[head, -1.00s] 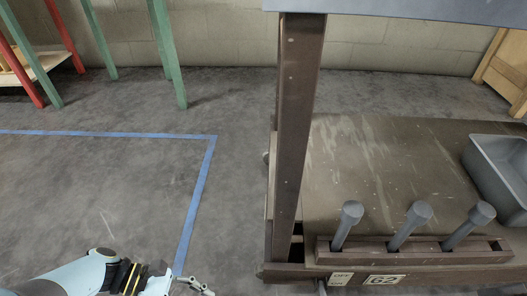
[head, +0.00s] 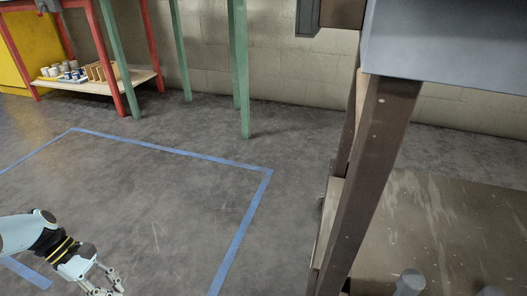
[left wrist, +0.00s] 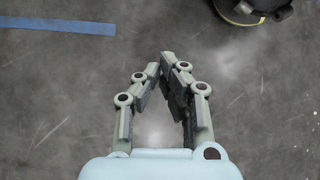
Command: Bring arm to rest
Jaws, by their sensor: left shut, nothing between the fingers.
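My left arm comes in from the left edge of the head view. Its gripper (head: 112,285) is at the lower left, over bare grey floor inside a blue tape outline. In the left wrist view the left gripper (left wrist: 167,60) shows its fingers converging to touching tips, shut with nothing between them. Only floor lies beneath it. My right gripper is in neither view.
A brown cart (head: 430,245) with a post (head: 375,165) and a grey upper bin (head: 440,50) stands at the right. A red and green legged table with a low shelf (head: 95,90) is at the back left. Floor tape (head: 240,235) borders open floor.

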